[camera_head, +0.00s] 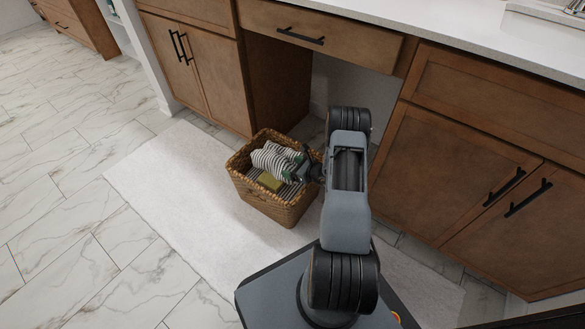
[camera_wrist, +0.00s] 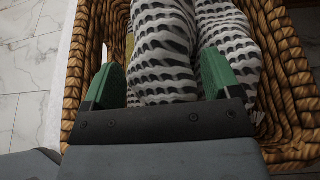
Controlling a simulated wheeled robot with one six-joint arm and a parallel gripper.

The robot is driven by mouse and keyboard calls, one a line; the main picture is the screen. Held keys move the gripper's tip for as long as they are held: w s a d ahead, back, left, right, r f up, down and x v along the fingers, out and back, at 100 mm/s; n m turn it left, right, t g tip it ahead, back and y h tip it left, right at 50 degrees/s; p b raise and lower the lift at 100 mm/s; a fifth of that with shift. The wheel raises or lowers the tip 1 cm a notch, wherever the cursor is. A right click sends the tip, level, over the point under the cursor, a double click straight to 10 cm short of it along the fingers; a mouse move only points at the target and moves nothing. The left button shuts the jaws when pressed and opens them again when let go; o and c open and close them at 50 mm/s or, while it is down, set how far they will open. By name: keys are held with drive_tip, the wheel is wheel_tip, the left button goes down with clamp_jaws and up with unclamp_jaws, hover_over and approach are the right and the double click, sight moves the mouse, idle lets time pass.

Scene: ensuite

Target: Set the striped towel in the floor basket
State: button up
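The towel (camera_head: 274,160), white with dark stripes, lies bunched inside the woven floor basket (camera_head: 277,210). In the wrist view the towel (camera_wrist: 163,50) fills the space between my green fingers, with another fold to the right of the right finger. My gripper (camera_head: 299,167) reaches into the basket from the right; the wrist view shows its fingers (camera_wrist: 160,82) spread apart, one on each side of a towel fold. Whether they press on it is not clear. The basket wall (camera_wrist: 283,60) shows along the right and left of the wrist view.
The basket stands on a pale rug (camera_head: 180,190) on marble-look tiles. Wooden cabinets (camera_head: 480,150) and a white counter (camera_head: 450,45) rise behind and right. Open floor (camera_head: 70,230) lies to the left.

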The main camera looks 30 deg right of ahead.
drive_tip(key=shift+o, duration=1.4)
drive_tip(key=shift+r, duration=0.1)
